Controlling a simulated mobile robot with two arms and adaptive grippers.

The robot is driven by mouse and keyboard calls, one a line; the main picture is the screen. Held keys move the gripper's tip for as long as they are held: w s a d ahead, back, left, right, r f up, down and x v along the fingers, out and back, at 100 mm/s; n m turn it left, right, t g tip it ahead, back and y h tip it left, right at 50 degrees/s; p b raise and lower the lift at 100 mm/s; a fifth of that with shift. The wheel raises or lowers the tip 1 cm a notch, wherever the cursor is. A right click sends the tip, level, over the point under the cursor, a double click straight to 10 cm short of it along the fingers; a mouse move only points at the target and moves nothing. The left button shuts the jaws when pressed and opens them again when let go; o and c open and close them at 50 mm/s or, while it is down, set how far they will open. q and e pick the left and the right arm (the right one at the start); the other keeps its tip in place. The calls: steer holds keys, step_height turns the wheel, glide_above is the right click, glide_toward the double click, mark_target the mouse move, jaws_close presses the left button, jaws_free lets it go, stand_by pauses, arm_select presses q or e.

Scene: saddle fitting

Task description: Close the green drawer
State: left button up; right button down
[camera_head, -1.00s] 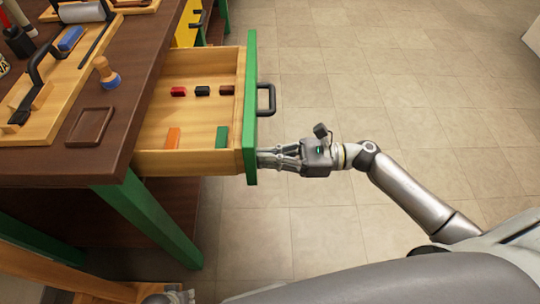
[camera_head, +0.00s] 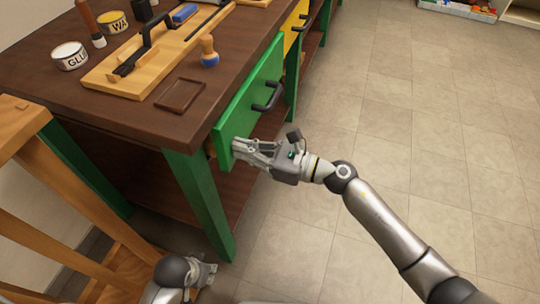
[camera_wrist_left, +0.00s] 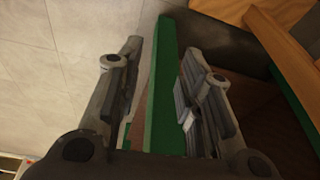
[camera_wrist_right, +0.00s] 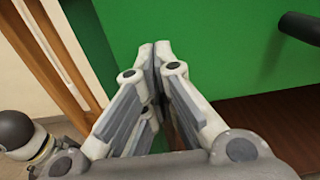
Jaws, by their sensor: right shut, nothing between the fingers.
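The green drawer (camera_head: 252,97) is in the upper middle of the head view, its front standing close to the workbench edge. Its inside is hidden under the bench top, and a thin gap at the near end is hard to judge. A dark handle (camera_head: 268,96) sits on its front. My right gripper (camera_head: 238,148) is shut and empty, its fingertips at the lower near part of the drawer front. In the right wrist view its closed tips (camera_wrist_right: 155,48) meet the green face. My left gripper (camera_head: 207,272) is low by the bench leg; its fingers (camera_wrist_left: 155,75) are apart.
The brown workbench (camera_head: 150,118) carries a wooden board, a stamp (camera_head: 208,50), a small tray (camera_head: 180,95) and cans. A green leg (camera_head: 200,195) stands below the drawer. A wooden frame (camera_head: 60,190) is at left. Open tiled floor lies at right.

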steer(key=x, duration=0.2)
steer(key=shift+a, duration=0.3)
arm_select(q)
steer(key=shift+d+r, duration=0.15)
steer(key=shift+r, duration=0.45)
arm_select(e)
steer(key=shift+r, duration=0.1)
steer(key=shift+a+r, duration=0.1)
steer(key=shift+w, duration=0.1)
